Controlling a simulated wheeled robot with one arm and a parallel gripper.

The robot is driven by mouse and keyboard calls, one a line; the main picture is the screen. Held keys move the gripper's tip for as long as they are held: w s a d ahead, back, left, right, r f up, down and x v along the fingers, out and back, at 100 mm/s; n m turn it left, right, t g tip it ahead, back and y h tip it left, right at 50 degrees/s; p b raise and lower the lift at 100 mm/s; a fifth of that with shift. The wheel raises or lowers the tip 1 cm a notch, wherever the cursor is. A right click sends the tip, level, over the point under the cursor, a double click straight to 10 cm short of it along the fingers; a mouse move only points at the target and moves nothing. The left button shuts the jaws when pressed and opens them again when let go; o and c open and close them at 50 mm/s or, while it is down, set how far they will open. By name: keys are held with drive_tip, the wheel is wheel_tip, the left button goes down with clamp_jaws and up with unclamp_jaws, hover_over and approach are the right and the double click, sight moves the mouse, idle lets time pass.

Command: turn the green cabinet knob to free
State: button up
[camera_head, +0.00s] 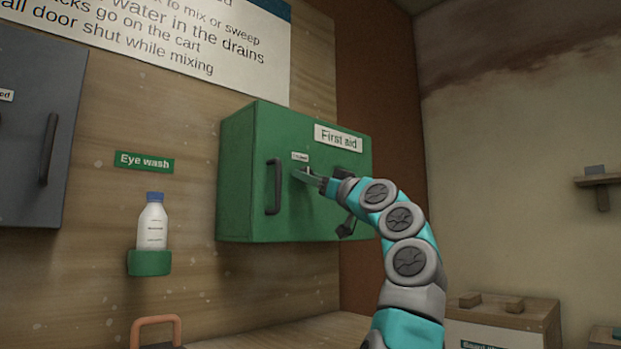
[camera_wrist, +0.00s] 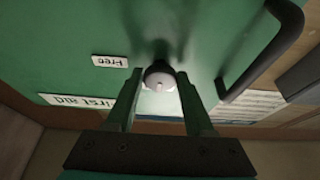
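The green first aid cabinet (camera_head: 245,180) hangs on the wood wall, its door closed. A "Free" label (camera_wrist: 110,61) is beside the knob. In the head view my gripper (camera_head: 303,177) is at the door, below a small label (camera_head: 300,156) too small to read, and the knob is hidden. The knob's setting is unclear.
A dark door handle (camera_head: 273,187) stands out left of my gripper; it also shows in the wrist view (camera_wrist: 262,55). An eye wash bottle (camera_head: 152,226) sits in a green holder (camera_head: 150,263) at left. A grey cabinet (camera_head: 38,130) is further left.

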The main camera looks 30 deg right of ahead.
clamp_jaws()
